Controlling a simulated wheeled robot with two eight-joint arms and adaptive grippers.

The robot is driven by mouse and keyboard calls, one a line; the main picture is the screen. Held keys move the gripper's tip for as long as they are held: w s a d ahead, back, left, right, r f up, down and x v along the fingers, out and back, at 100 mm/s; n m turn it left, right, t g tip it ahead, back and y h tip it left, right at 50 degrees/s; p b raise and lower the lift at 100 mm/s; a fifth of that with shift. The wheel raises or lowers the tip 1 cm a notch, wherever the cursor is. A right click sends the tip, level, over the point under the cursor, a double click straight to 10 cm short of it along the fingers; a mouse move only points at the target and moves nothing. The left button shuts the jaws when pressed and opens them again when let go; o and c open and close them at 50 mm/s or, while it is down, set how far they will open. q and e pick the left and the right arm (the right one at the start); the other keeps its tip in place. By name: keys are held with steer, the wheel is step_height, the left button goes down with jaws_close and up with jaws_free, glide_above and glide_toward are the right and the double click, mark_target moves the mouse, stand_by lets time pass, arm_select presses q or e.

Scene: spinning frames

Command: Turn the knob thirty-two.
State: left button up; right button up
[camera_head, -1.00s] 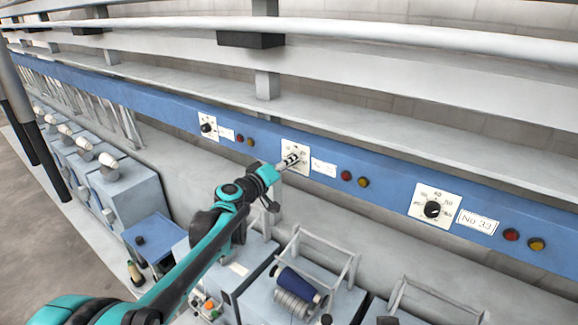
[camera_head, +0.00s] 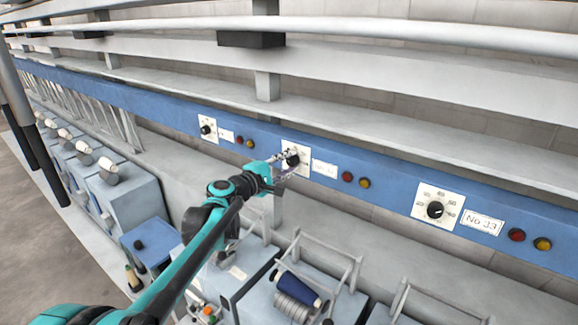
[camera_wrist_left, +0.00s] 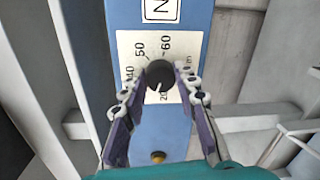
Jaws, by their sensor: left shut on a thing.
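The black knob (camera_head: 293,160) sits on the middle white dial plate (camera_head: 301,147) of the blue rail. The label beside this plate is too blurred to read. My left gripper (camera_head: 284,167) is at this knob, one finger on each side. In the left wrist view the knob (camera_wrist_left: 160,73) lies between the fingertips of the left gripper (camera_wrist_left: 161,78), which is shut on it. Its white mark points down, near the 20. The dial numbers 40, 50 and 60 show around it. My right gripper is not in view.
A label No 33 (camera_head: 481,224) stands beside another knob (camera_head: 435,210) to the right. A third knob (camera_head: 206,130) is on the left. Red and yellow buttons line the rail (camera_head: 392,185). Below are machine boxes and a blue spool (camera_head: 298,283). Long pale shelves run above.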

arm_select(q)
steer(key=n+b, duration=0.1)
steer(key=n, duration=0.4)
steer(key=shift+a+f+n+h, duration=0.1)
steer(key=shift+n+h, duration=0.2)
steer(key=shift+n, duration=0.3)
steer(key=o, duration=1.2)
steer(key=shift+c, duration=0.2)
steer(key=v, duration=1.2)
steer(key=shift+w+a, duration=0.1)
steer(key=shift+a, duration=0.05)
